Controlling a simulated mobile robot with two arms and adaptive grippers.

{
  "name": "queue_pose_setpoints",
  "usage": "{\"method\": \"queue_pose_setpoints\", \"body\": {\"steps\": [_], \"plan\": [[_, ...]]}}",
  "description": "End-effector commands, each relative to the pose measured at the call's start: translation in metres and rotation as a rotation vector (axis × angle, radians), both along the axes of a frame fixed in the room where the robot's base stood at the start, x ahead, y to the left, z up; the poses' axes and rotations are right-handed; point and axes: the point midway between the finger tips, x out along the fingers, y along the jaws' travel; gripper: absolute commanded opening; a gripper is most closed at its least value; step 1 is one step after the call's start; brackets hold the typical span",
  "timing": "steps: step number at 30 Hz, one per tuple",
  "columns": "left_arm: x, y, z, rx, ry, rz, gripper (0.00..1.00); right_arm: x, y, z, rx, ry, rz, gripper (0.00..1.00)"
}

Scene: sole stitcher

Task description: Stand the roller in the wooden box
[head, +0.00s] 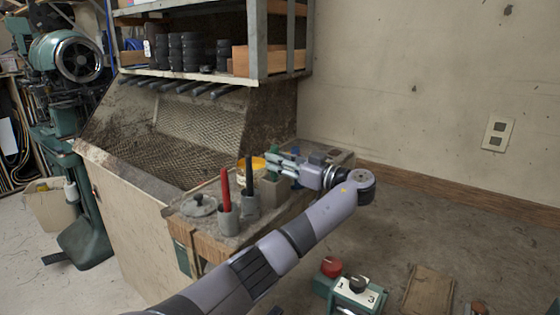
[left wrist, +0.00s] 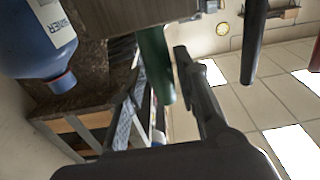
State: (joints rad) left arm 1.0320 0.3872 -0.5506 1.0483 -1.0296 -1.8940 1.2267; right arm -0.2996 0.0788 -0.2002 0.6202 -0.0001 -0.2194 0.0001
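The roller shows as a green handle (head: 274,155) at the tip of my left gripper (head: 278,161). In the left wrist view, which looks upside down, the green handle (left wrist: 155,65) sticks out of the grey-brown wooden box (left wrist: 125,14). The small square box (head: 272,193) stands on the bench ledge just below the gripper. The gripper looks open around the handle. The roller's lower end is hidden. My right gripper is not in view.
Left of the box, grey cups hold a black-handled tool (head: 249,174) and a red-handled tool (head: 226,188). A lidded metal pot (head: 199,206) and a yellow container (head: 250,165) are close by. A blue bottle (left wrist: 40,38) stands on the box's other side.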

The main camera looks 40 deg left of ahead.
Motion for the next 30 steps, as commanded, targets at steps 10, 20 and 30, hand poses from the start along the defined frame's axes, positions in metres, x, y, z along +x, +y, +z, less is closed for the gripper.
{"method": "queue_pose_setpoints", "body": {"steps": [10, 20, 30], "plan": [[0.0, 0.0, -0.001, -0.001, 0.001, 0.0, 0.44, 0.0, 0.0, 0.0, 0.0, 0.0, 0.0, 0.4], [0.003, -0.022, -0.002, -0.004, 0.002, -0.003, 0.44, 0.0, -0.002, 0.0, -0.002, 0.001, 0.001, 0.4], [0.008, -0.07, -0.004, -0.001, 0.001, -0.001, 0.44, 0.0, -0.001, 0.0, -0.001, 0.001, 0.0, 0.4]]}}
